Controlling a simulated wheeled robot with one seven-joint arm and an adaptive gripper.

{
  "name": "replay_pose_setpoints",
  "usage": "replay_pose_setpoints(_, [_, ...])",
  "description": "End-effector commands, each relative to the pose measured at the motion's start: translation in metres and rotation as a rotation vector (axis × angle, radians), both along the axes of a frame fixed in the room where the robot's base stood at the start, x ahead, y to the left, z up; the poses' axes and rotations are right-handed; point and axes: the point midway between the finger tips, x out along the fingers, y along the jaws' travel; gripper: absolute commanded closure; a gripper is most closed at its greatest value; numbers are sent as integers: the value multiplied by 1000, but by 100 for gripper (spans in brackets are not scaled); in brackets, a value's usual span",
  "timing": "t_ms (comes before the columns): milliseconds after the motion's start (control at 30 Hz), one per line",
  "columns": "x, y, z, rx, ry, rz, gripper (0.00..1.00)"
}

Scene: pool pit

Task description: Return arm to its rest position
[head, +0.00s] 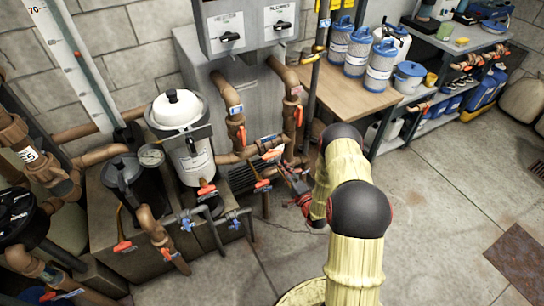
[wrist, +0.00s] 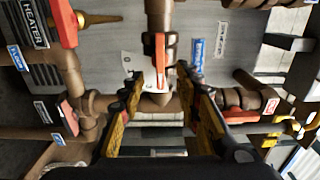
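My arm (head: 356,262), in yellow sleeves with black joints, reaches from the bottom of the head view toward the pipework. My gripper (wrist: 159,78) shows in the wrist view with its two yellow-and-black fingers spread apart and nothing held between them. A red valve handle (wrist: 160,52) on a brown vertical pipe (wrist: 160,15) lies just beyond the gap between the fingertips. Whether the fingers touch any pipe is hard to tell. In the head view the gripper is mostly lost among the arm links and pipes.
Brown pipes with red-handled valves (head: 240,134) crowd around the gripper. A white-topped filter tank (head: 185,155) stands to the left. A wooden bench (head: 340,100) holds blue-and-white containers (head: 381,65). Grey floor (head: 435,220) is open at right, with a rusty plate (head: 518,262).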

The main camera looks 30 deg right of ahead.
Motion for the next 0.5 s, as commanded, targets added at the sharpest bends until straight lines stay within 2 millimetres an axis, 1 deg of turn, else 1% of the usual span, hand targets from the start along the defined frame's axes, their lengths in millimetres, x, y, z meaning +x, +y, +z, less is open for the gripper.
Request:
replay_pose_setpoints(267, [0,0,0,-2,0,0,67])
replay_pose_setpoints(367, [0,0,-1,-35,3,0,67])
replay_pose_setpoints(467, [-1,0,-24,-128,83,6,67])
replay_pose_setpoints(500, [-3,-1,-38,-174,134,8,67])
